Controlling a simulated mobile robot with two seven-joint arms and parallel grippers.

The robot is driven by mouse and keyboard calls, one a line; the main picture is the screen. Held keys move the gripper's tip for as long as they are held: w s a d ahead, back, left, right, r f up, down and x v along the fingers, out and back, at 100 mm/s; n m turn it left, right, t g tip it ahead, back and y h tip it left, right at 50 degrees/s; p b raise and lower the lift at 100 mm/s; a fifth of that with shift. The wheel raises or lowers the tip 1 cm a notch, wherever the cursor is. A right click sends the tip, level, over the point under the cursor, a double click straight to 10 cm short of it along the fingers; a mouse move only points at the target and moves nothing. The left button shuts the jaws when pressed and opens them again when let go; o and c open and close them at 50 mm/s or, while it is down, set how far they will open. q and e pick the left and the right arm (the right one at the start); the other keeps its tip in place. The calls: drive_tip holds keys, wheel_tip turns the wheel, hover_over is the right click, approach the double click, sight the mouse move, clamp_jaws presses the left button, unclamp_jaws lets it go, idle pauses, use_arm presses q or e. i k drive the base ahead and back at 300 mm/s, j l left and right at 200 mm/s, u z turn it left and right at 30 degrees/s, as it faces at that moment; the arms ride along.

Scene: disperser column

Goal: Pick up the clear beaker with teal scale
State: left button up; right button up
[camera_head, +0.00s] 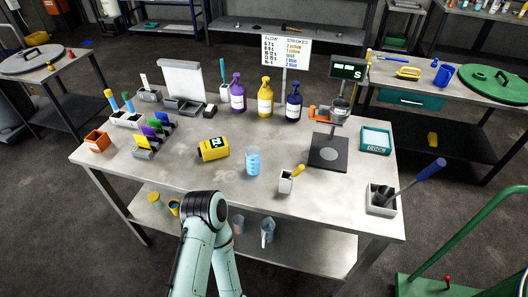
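The clear beaker with teal scale (253,162) stands upright on the grey workbench (210,179), near the middle of its front half. It has blue-teal markings on its side, and nothing touches it. One of my pale green arms comes up from the bottom edge, left of centre, its dark joint just in front of the bench's front edge. Neither of my grippers shows in this view.
A yellow device (213,149) stands left of the beaker and a white holder with a yellow-handled tool (286,182) to its right. Purple (237,96), yellow (265,99) and dark blue bottles (293,102) stand behind. A disperser stand (328,152) is farther right. Bench in front of the beaker is clear.

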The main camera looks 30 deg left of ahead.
sight(253, 153)
drive_tip(key=k+u, duration=0.1)
drive_tip(key=u, duration=1.35)
